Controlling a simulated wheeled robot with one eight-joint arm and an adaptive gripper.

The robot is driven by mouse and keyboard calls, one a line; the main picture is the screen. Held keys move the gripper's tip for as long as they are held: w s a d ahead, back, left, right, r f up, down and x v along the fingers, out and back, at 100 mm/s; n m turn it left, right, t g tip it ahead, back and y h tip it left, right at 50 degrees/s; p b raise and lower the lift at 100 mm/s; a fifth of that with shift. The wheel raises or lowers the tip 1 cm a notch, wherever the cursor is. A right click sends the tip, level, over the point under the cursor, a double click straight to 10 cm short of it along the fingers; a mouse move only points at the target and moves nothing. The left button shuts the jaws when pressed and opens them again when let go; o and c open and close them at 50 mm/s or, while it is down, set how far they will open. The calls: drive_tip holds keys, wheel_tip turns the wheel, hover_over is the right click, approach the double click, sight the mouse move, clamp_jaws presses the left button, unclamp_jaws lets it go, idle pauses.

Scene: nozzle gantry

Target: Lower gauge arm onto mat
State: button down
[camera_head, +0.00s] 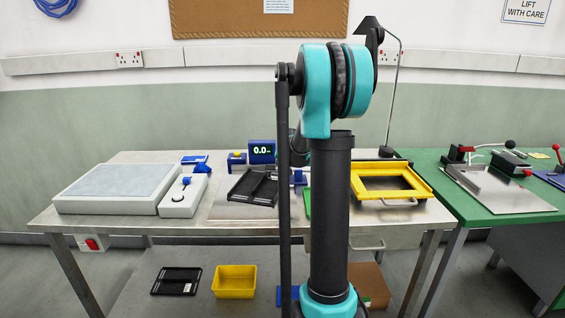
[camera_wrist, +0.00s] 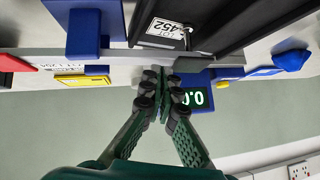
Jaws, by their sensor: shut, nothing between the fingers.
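My gripper (camera_wrist: 160,84) is shut and empty in the wrist view, its green fingers together just below a grey bar (camera_wrist: 115,55). The bar runs across the picture with a blue block (camera_wrist: 84,32) on it; I cannot tell whether this is the gauge arm. A blue display reading about 0.0 (camera_wrist: 192,98) is partly behind the right finger. It stands at the table's back in the head view (camera_head: 262,151). A pale grey sheet (camera_head: 228,207) lies under the black tray (camera_head: 252,188); I cannot tell if it is the mat. My arm hides the gripper in the head view.
A pale slab (camera_head: 105,205) and a white box with a blue knob (camera_head: 181,198) are on the left. A yellow frame (camera_head: 420,187) is right of my arm. The green bench (camera_head: 500,210) holds red-handled clamps. Bins (camera_head: 235,281) are on the lower shelf.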

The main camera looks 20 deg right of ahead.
drive_tip(key=shift+r, duration=0.4)
drive_tip(key=w+a+r+v, duration=0.1)
drive_tip(key=w+r+v, duration=0.1)
drive_tip(key=v, duration=1)
drive_tip(key=s+a+f+g, duration=0.1)
drive_tip(key=s+a+f, duration=0.1)
drive_tip(key=s+f, duration=0.2)
drive_tip(key=s+a+f+n, duration=0.1)
drive_tip(key=s+a+f, duration=0.2)
drive_tip(key=s, duration=0.4)
drive_tip(key=s+a+f+n+g, duration=0.1)
drive_tip(key=s+a+f, duration=0.1)
drive_tip(key=s+f, duration=0.3)
drive_tip(key=shift+s+a+g+y, duration=0.3)
drive_tip(key=shift+s, duration=0.05)
drive_tip(key=s+a+f+n+g, duration=0.1)
drive_tip(key=s+f, duration=0.4)
drive_tip(key=s, duration=0.4)
drive_tip(key=s+a+f+n+g, duration=0.1)
drive_tip(key=s+a+f, duration=0.1)
drive_tip(key=s+f, duration=0.4)
drive_tip(key=s, duration=0.3)
drive_tip(key=shift+s+f+g, duration=0.3)
drive_tip(key=shift+s+f, duration=0.05)
drive_tip(key=shift+s, duration=0.05)
drive_tip(key=shift+a, duration=0.1)
